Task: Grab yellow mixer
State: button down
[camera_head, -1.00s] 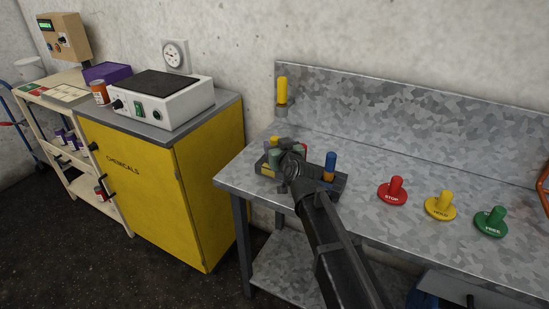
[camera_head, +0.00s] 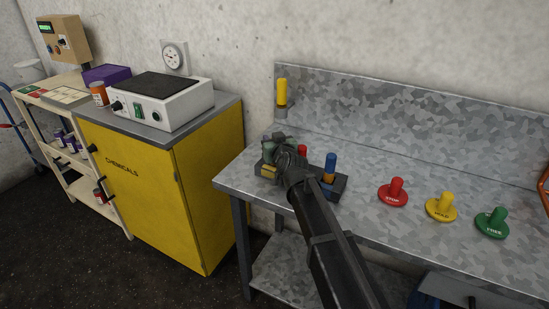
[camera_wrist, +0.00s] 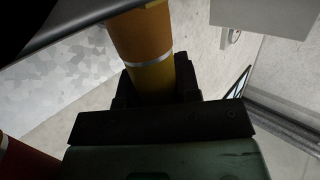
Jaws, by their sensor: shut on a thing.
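The yellow mixer shows in the wrist view as a yellow-orange cylinder (camera_wrist: 145,45) with a silver ring. It stands between the dark jaws of my gripper (camera_wrist: 160,85), which are shut on it. In the head view my gripper (camera_head: 272,148) is at the left part of a dark rack (camera_head: 328,193) on the metal bench and hides the mixer's upper part. I cannot tell whether the mixer is still seated in the rack. A blue-topped mixer (camera_head: 330,161) stands at the rack's right end, and a red top (camera_head: 302,150) shows behind my gripper.
Red (camera_head: 394,191), yellow (camera_head: 442,207) and green (camera_head: 492,223) knobs stand on the bench to the right. A yellow handle (camera_head: 282,91) is upright at the back panel. A yellow cabinet (camera_head: 160,185) with a white device (camera_head: 165,102) stands left. The bench's back right is clear.

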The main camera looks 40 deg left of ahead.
jog(key=shift+r, duration=0.1)
dwell(0.3)
notch_tip(320, 180, up, 20)
jog(key=p, duration=2)
